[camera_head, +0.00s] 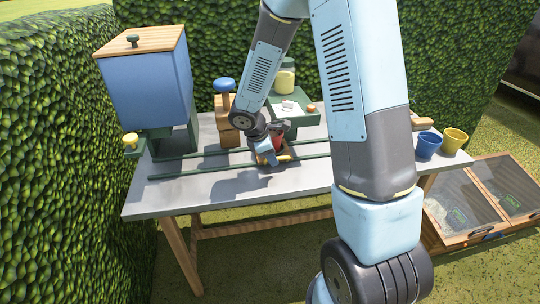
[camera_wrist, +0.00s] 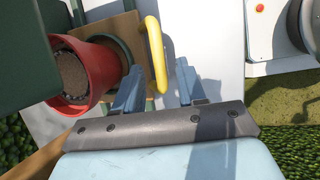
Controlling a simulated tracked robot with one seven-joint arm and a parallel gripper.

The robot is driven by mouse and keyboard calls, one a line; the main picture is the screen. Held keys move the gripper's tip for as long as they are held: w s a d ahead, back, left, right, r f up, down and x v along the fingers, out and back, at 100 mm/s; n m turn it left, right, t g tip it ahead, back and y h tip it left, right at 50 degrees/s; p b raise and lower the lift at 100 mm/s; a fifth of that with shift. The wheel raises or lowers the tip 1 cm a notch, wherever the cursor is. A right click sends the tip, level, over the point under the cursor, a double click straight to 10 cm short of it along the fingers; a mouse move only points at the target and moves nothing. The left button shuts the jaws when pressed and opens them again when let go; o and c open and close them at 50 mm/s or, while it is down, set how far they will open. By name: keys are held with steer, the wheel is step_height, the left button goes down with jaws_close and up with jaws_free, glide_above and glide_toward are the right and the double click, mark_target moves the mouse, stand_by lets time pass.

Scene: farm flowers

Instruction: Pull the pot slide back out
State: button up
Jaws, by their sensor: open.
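The pot slide is a small wooden carriage (camera_wrist: 118,28) with a yellow handle (camera_wrist: 157,50). It sits on dark green rails on the grey table. A red pot (camera_wrist: 97,62) filled with dark soil stands on it; in the head view the pot (camera_head: 278,141) is partly hidden by my arm. My gripper (camera_wrist: 158,72) is open, its two blue fingers on either side of the yellow handle's near end. I cannot tell whether either finger touches it. In the head view my gripper (camera_head: 266,152) is low over the rails, beside the handle (camera_head: 280,158).
A blue hopper (camera_head: 148,90) with a wooden lid stands at the table's left. A wooden post with a blue knob (camera_head: 224,85) and a green stand with a jar (camera_head: 285,78) are behind. Blue (camera_head: 428,144) and yellow (camera_head: 454,141) pots stand right. The table front (camera_head: 190,190) is clear.

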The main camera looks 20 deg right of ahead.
steer(key=shift+r, duration=0.1)
steer(key=v, duration=1.3)
steer(key=shift+a+r, duration=0.15)
steer(key=shift+r, duration=0.1)
